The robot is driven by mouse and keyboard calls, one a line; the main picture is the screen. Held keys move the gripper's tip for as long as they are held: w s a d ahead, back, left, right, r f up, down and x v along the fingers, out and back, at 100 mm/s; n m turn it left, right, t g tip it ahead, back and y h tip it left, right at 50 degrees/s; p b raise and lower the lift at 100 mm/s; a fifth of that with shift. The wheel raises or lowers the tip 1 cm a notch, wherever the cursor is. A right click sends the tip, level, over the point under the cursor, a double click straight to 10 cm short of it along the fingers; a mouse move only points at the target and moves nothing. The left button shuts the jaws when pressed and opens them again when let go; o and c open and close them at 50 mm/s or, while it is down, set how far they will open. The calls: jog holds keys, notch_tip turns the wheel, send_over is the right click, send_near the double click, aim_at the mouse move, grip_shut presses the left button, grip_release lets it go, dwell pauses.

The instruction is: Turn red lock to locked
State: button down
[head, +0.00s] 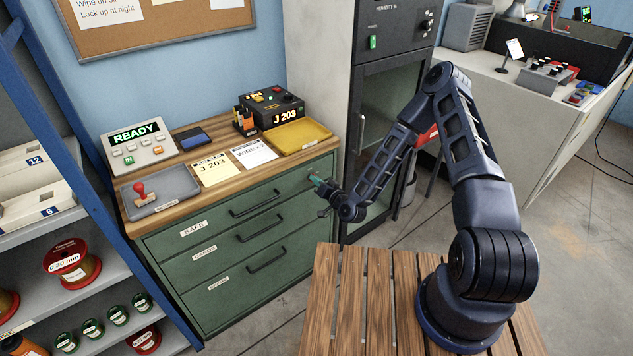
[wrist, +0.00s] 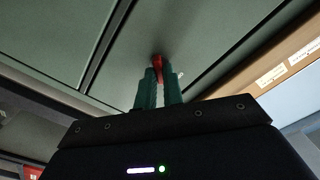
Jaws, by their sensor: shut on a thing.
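The red lock (wrist: 158,66) is a small red piece on the green drawer front, seen in the wrist view between my fingertips. My gripper (wrist: 159,88) has two teal fingers shut on it. In the head view my gripper (head: 318,183) is at the upper right of the green drawer cabinet (head: 190,278), against the top drawer, labelled SAFE (head: 194,228). The lock is hidden by my gripper in the head view. A small pale mark shows just right of the lock in the wrist view. I cannot tell which way the lock is turned.
The cabinet's wooden top holds a grey tray with a red stamp (head: 140,192), a READY panel (head: 138,143), paper notes, a yellow tray (head: 297,137) and a black J 203 box (head: 270,106). Blue shelving (head: 66,140) stands left; a tall grey cabinet (head: 317,66) stands right.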

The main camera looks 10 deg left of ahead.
jog(key=shift+d+f+m, duration=0.1)
jog(key=shift+m, duration=2.2)
jog(key=shift+f+m, duration=0.1)
jog(key=shift+m, duration=2.2)
jog(key=c, duration=1.5)
grip_release()
jog(key=v, duration=1)
jog(key=shift+s+d+r, duration=0.1)
jog(key=shift+s+d, duration=0.15)
jog(key=shift+w, duration=0.1)
